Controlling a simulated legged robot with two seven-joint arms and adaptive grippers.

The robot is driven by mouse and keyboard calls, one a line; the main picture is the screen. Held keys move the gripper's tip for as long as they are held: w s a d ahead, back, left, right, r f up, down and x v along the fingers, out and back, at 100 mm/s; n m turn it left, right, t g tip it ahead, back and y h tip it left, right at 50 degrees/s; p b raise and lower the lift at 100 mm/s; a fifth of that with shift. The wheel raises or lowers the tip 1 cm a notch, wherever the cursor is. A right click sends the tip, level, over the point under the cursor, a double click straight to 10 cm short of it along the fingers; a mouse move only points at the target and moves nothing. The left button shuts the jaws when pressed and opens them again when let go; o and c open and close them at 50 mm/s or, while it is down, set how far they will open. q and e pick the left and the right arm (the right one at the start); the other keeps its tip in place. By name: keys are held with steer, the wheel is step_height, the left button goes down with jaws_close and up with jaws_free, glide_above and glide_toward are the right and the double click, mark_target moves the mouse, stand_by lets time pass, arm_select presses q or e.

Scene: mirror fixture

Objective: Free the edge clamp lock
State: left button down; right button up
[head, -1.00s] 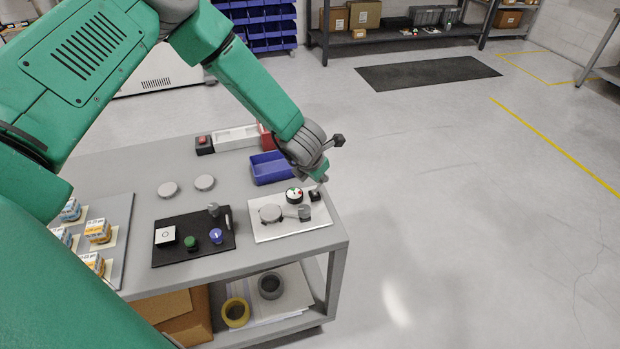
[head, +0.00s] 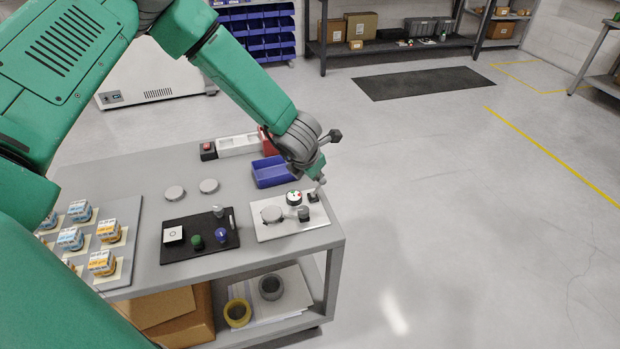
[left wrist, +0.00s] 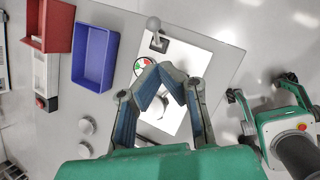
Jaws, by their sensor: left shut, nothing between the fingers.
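A white plate (head: 265,232) on the table's right end bears a round grey disc (head: 272,215), a grey clamp post (head: 304,214), a black dial with red, green and white marks (head: 294,198), and a lever on a black base (head: 313,197). In the left wrist view the dial (left wrist: 142,67) and the ball-tipped lever (left wrist: 154,23) lie beyond my fingers. My left gripper (left wrist: 160,76) is shut and empty over the plate, hiding the clamp and part of the disc. In the head view it is close to the lever; contact is unclear. My right gripper (left wrist: 260,88) is open, off the plate.
A blue bin (head: 272,172) stands behind the plate. A black board (head: 182,250) with knobs and two loose discs (head: 209,186) lie left of it. A tray (head: 118,278) of small boxes is farther left. Open floor lies right of the table.

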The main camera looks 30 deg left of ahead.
arm_select(q)
steer(key=shift+d+r, duration=1.2)
steer(key=shift+r, duration=1.85)
steer(key=s+f+m+b, duration=0.2)
steer(key=s+f+m, duration=0.1)
steer(key=f, duration=0.1)
steer(key=s+f+m+b, duration=0.1)
steer(key=s+f+m, duration=0.2)
steer(key=f, duration=0.2)
steer(key=s+f+m+b, duration=0.2)
steer(key=s+f+m, duration=0.1)
steer(key=f, duration=0.2)
steer(key=shift+a+m+g+b, duration=0.1)
steer(key=shift+m+g+b, duration=0.2)
steer(key=shift+g, duration=0.1)
steer(key=s+d+f+m+g+b, duration=0.1)
steer(key=s+f+m+g+b, duration=0.1)
steer(key=s+f+m+b, duration=0.3)
steer(key=s+d+f+m+g+h+b, duration=0.1)
steer(key=s+f+m+b, duration=0.3)
steer(key=s+f+m, duration=0.9)
steer(key=shift+s+f+m+g+b, duration=0.15)
steer(key=shift+s+m+g+b, duration=0.35)
steer(key=shift+s+m, duration=3.25)
arm_select(e)
step_height(320, 180, down, 16)
steer(key=shift+w+r, duration=0.15)
steer(key=shift+w, duration=0.25)
